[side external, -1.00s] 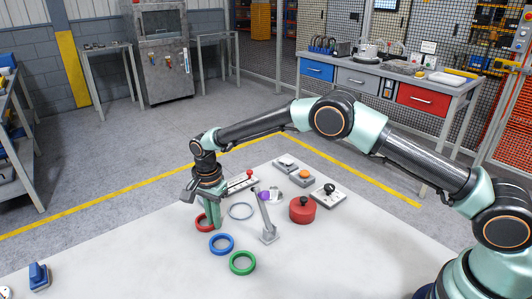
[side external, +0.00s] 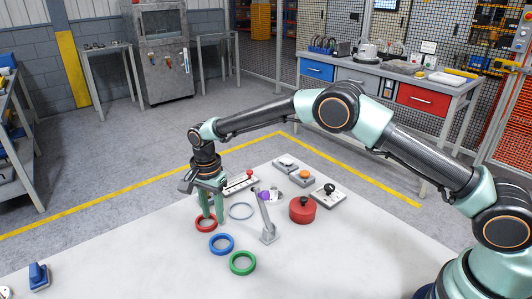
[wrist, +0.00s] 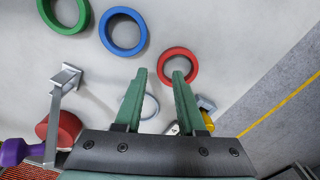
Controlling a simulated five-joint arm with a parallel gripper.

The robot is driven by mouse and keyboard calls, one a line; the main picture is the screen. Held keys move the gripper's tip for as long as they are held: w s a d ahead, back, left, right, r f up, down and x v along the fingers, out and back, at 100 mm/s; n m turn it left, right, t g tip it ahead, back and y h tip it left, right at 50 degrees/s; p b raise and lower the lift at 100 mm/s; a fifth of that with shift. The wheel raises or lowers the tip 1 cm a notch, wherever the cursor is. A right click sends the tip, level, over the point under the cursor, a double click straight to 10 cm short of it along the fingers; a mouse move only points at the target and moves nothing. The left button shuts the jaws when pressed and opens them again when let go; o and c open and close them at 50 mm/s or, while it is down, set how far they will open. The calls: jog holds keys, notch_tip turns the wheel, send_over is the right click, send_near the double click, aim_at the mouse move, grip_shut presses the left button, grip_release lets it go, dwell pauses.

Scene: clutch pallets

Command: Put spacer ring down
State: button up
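A red ring (side external: 206,231) lies flat on the white table, and it also shows in the wrist view (wrist: 177,50). A blue ring (side external: 221,253) and a green ring (side external: 243,273) lie in front of it. A thin pale grey ring (side external: 241,218) lies behind, to the right. I cannot tell which is the spacer ring. My gripper (side external: 211,220) points down at the red ring. In the wrist view my gripper (wrist: 159,71) has its fingers apart with nothing held between them. The right fingertip overlaps the red ring's near rim; I cannot tell whether they touch.
A grey post with a purple-topped lever (side external: 264,212) stands right of the rings. A red round can (side external: 302,212) and a black-knobbed block (side external: 328,197) are farther right. A red-knobbed plate (side external: 243,183) lies behind. The table's front left is mostly clear.

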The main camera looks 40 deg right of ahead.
aim_at(214, 224)
notch_tip(214, 224, up, 10)
jog(key=s+d+r+n+t, duration=0.1)
jog(key=s+d+r+n, duration=0.25)
jog(key=d+r, duration=0.3)
jog(key=s+d+r+n+t, duration=0.2)
jog(key=s+d+r+n, duration=0.1)
jog(key=s+d+r, duration=0.3)
jog(key=s+d+n+t, duration=0.1)
jog(key=s+d+n, duration=0.2)
jog(key=s, duration=0.4)
jog(key=s+d+n+t, duration=0.1)
jog(key=s+d+n, duration=0.2)
jog(key=s, duration=0.4)
jog(key=shift+s+d+f+t, duration=0.2)
jog(key=shift+s+t, duration=0.1)
jog(key=shift+s, duration=0.05)
